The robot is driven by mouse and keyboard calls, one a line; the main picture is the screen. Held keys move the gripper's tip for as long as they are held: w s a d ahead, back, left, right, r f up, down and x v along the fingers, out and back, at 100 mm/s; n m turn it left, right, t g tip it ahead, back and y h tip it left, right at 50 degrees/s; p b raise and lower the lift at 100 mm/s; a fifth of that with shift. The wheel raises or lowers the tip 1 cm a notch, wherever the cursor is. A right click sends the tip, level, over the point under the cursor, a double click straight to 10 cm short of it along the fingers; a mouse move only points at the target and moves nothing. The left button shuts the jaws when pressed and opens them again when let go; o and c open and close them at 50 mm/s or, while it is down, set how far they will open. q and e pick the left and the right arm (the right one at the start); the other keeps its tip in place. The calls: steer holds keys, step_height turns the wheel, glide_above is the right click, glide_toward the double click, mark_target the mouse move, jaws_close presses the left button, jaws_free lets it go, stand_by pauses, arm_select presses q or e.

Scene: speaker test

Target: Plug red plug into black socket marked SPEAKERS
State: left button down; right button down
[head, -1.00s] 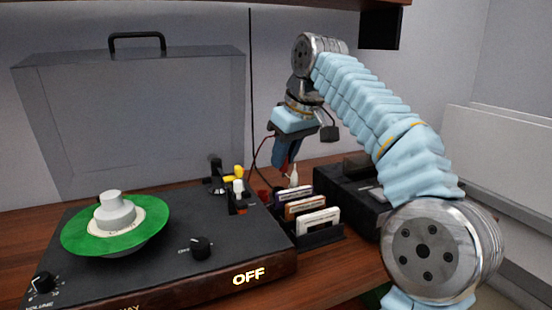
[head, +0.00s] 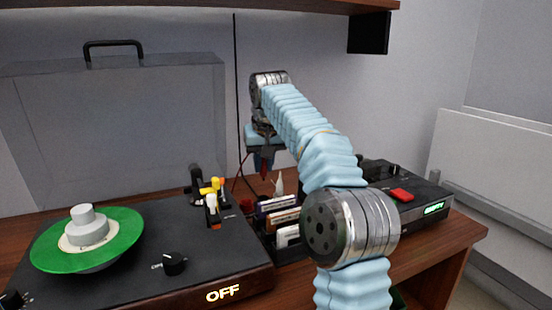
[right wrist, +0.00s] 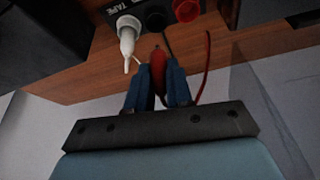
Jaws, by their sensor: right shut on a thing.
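My right gripper (right wrist: 158,82) has its two blue fingers closed on the red plug (right wrist: 158,66), which trails a thin red cord. In the head view my right gripper (head: 262,163) is small and partly hidden, above and behind the cartridge rack. A white plug (right wrist: 128,42) sits in a socket beside a TAPE label, just ahead and left of the red plug. A black socket (right wrist: 155,19) is beside it, ahead of the red plug and apart from it. No SPEAKERS marking is readable. My left gripper is out of view.
A red socket (right wrist: 187,10) adjoins the black one. A black record player (head: 120,235) with a green disc stands left. A rack of cartridges (head: 282,215) stands beside it. A black device (head: 425,195) with a red button is at right. A shelf (head: 200,8) hangs above.

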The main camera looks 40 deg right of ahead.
mark_target(263, 181)
steer(key=shift+w+d+f, duration=0.15)
steer(key=shift+w+f, duration=0.05)
steer(key=shift+w, duration=0.2)
steer(key=shift+f+m, duration=0.2)
steer(key=shift+m, duration=0.1)
steer(key=shift+f+b, duration=1.15)
steer(key=shift+f, duration=0.8)
steer(key=shift+f, duration=0.2)
steer(key=shift+f+b, duration=0.75)
steer(key=shift+f, duration=0.5)
steer(key=c, duration=0.5)
jaws_free()
steer(key=shift+c, duration=0.2)
